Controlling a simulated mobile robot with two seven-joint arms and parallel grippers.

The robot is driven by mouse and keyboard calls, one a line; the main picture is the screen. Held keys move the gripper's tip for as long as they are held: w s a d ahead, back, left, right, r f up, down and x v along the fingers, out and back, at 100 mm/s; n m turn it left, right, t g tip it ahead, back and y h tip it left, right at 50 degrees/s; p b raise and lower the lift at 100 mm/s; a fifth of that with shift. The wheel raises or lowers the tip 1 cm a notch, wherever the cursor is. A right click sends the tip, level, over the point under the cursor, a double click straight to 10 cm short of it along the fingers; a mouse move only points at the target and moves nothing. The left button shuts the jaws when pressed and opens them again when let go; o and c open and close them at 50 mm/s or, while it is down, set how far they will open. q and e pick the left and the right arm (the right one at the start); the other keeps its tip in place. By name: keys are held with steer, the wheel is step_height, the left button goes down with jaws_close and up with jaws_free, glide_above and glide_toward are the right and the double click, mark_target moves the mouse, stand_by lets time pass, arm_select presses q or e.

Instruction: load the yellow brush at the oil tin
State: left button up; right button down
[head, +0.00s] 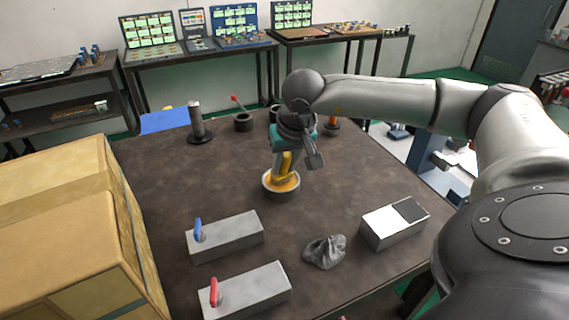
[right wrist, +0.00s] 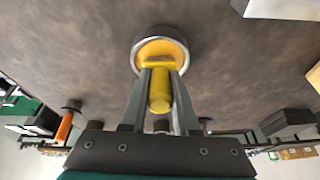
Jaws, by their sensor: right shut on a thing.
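The oil tin (head: 281,194) is a low round grey tin with amber oil, standing on the dark table near its middle. It also shows in the right wrist view (right wrist: 139,44). The yellow brush (head: 286,164) points down at the tin, its lower end within the rim as seen from above. My right gripper (right wrist: 160,80) is shut on the yellow brush (right wrist: 160,98), with a finger on each side of the handle. I cannot tell how deep the brush end is in the oil. My left gripper is not in view.
A blue-handled block (head: 230,237), a red-handled block (head: 250,292), a grey cloth (head: 325,251) and a white-topped box (head: 391,224) lie in front. A large carton (head: 60,225) stands left. A dark post (head: 197,122) and a pot (head: 243,122) stand behind. The table left of the tin is clear.

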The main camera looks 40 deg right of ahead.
steer(key=shift+r+p, duration=2.4)
steer(key=shift+r, duration=1.1)
steer(key=shift+f, duration=0.1)
